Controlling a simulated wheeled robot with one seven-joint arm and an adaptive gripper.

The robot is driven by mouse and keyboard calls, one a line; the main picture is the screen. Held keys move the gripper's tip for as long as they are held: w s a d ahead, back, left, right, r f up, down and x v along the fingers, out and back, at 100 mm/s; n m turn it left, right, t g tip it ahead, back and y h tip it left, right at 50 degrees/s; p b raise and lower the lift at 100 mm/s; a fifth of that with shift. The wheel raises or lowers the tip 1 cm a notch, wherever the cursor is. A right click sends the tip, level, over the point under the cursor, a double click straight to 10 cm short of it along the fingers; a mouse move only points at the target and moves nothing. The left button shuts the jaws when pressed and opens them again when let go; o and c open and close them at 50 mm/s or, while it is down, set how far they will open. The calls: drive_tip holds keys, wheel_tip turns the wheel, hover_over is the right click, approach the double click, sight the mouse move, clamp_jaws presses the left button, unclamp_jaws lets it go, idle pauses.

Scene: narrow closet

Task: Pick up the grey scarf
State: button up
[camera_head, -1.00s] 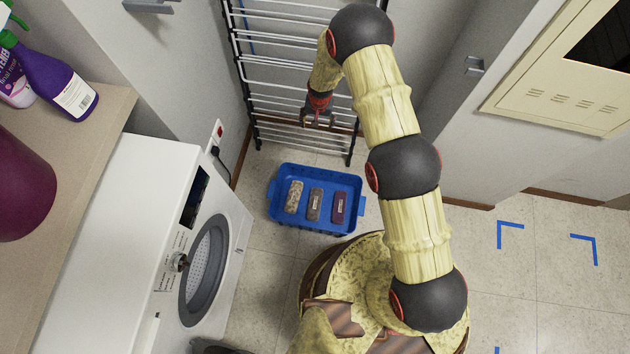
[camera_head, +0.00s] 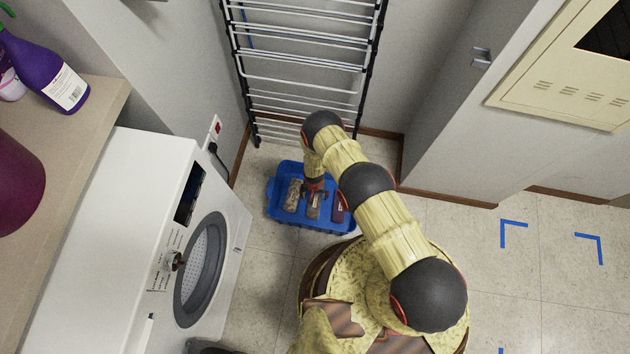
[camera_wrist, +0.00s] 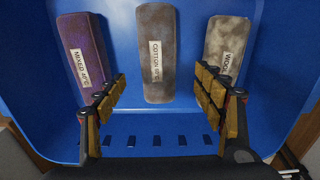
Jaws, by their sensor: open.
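The grey scarf, a rolled grey-brown bundle with a white label reading "COTTON", lies in the middle of the blue basket (camera_head: 273,213). It shows clearly in the wrist view (camera_wrist: 158,85) and partly under my gripper in the head view (camera_head: 314,211). My gripper (camera_wrist: 162,88) is open and empty, pointing down over the basket. In the wrist view its fingers stand on either side of the grey scarf's lower end. I cannot tell how far above it the fingertips are.
A purple roll (camera_wrist: 83,45) lies on one side and a pale mottled roll (camera_wrist: 228,42) on the other, both close to the fingers. The basket stands between the washing machine (camera_head: 150,240) and the drying rack (camera_head: 300,85). Open floor lies to the right.

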sight(315, 201)
drive_tip(key=f+b, duration=0.1)
drive_tip(key=f, duration=0.1)
drive_tip(key=f+b, duration=0.1)
drive_tip(key=f, duration=0.2)
drive_tip(key=f+b, duration=0.2)
drive_tip(key=shift+s+d+f, duration=0.1)
drive_tip(key=shift+s+f, duration=0.25)
drive_tip(key=c, duration=0.3)
drive_tip(key=c, duration=1)
